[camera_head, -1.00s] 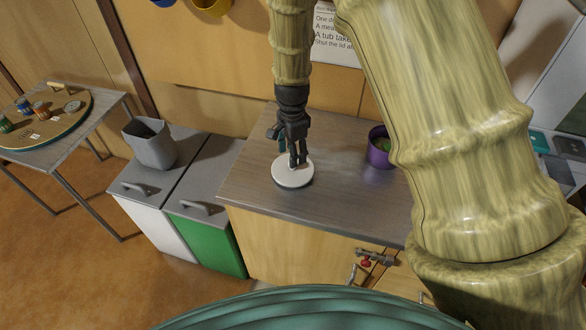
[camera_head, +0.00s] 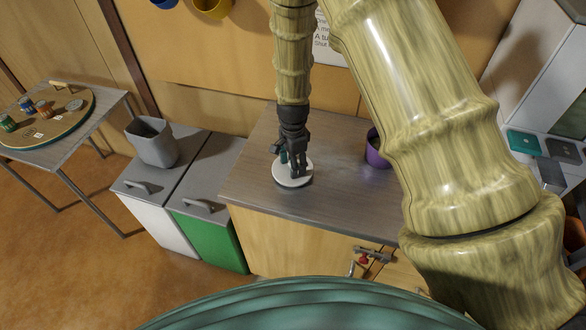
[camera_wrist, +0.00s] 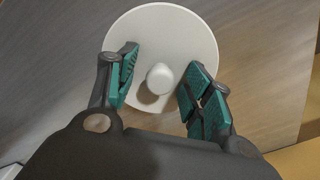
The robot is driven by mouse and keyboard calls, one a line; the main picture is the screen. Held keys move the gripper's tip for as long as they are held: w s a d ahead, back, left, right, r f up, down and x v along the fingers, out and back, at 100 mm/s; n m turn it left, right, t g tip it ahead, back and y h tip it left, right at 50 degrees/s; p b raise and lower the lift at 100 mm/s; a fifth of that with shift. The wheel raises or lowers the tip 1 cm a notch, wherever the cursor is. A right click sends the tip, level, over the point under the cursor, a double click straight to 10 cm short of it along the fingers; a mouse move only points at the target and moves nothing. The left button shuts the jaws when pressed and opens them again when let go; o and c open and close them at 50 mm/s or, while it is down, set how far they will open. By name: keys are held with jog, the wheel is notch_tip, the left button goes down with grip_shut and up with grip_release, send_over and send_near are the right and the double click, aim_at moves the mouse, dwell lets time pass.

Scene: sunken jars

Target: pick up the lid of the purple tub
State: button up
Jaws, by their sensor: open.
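A round white lid (camera_head: 293,179) lies on the grey counter. It also shows in the wrist view (camera_wrist: 185,30), where its pale knob (camera_wrist: 160,78) stands up from the middle. My gripper (camera_head: 293,168) is over the lid, pointing down. In the wrist view, its teal-padded fingers (camera_wrist: 160,88) are open, one on each side of the knob, with gaps between the pads and the knob. The purple tub (camera_head: 377,152) stands on the counter to the right, partly hidden behind my arm.
The grey counter (camera_head: 245,183) is clear around the lid. A grey bin (camera_head: 152,145) stands on the cabinets to the left. A table with a round board (camera_head: 60,125) and small tins is at far left. A notice hangs on the wall behind, partly covered.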

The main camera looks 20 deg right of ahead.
grip_shut()
